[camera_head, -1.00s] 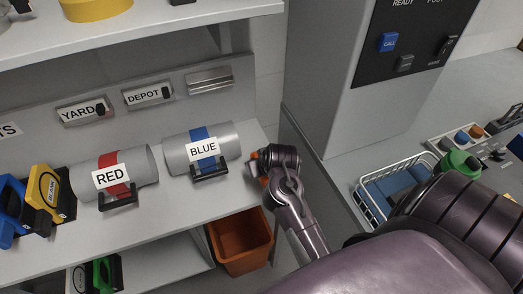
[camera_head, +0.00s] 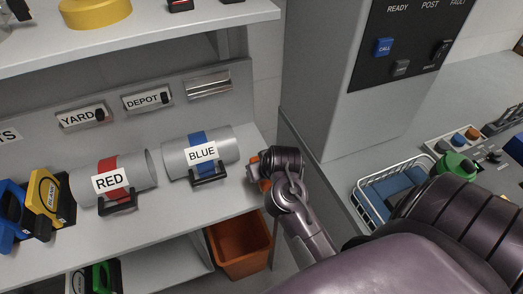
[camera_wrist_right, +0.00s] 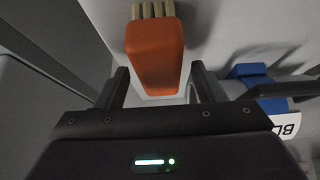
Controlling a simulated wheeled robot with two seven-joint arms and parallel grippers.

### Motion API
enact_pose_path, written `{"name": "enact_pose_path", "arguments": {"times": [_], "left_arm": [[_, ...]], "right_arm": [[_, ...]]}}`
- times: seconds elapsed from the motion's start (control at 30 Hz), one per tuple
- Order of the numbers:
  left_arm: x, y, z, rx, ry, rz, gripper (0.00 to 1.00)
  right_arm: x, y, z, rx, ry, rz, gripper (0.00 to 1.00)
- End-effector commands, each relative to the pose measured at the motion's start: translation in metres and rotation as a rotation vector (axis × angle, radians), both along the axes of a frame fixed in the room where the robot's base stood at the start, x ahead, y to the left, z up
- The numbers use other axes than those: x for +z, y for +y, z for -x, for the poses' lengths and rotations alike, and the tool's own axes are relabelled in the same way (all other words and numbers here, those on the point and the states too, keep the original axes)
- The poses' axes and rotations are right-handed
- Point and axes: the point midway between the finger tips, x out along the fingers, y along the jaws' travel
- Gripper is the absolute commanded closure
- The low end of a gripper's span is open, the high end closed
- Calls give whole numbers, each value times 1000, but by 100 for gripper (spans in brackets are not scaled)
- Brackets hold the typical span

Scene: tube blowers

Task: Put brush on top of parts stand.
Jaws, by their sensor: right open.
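The brush is an orange block with pale bristles (camera_wrist_right: 155,45) in the right wrist view. Its near end lies between the fingers of my right gripper (camera_wrist_right: 159,78), with a gap on each side. The gripper is open. In the head view, a little of the brush's orange (camera_head: 253,172) shows beside my right gripper (camera_head: 260,170), which hides most of it, at the right end of the shelf. A sign ending in "TS" (camera_head: 9,131) is cut off at the left edge. I cannot make out a parts stand. My left gripper is not in view.
Grey tubes marked RED (camera_head: 140,180) and BLUE (camera_head: 223,143) lie on the shelf left of my right gripper. An orange bin (camera_head: 240,248) is below. A grey cabinet (camera_head: 325,110) and a wire basket (camera_head: 365,205) are to the right.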

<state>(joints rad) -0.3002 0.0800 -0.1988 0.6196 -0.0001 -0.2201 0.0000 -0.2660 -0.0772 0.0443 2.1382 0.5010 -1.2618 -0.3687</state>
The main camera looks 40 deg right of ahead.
Motion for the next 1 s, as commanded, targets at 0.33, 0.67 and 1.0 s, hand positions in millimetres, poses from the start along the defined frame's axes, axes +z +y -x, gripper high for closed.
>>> {"name": "enact_pose_path", "arguments": {"times": [0.33,0.67,1.0], "left_arm": [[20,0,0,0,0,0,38],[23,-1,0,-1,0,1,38],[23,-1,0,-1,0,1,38]], "right_arm": [[63,8,38,3,0,6,38],[75,11,47,0,1,0,38],[75,11,47,0,1,0,38]]}}
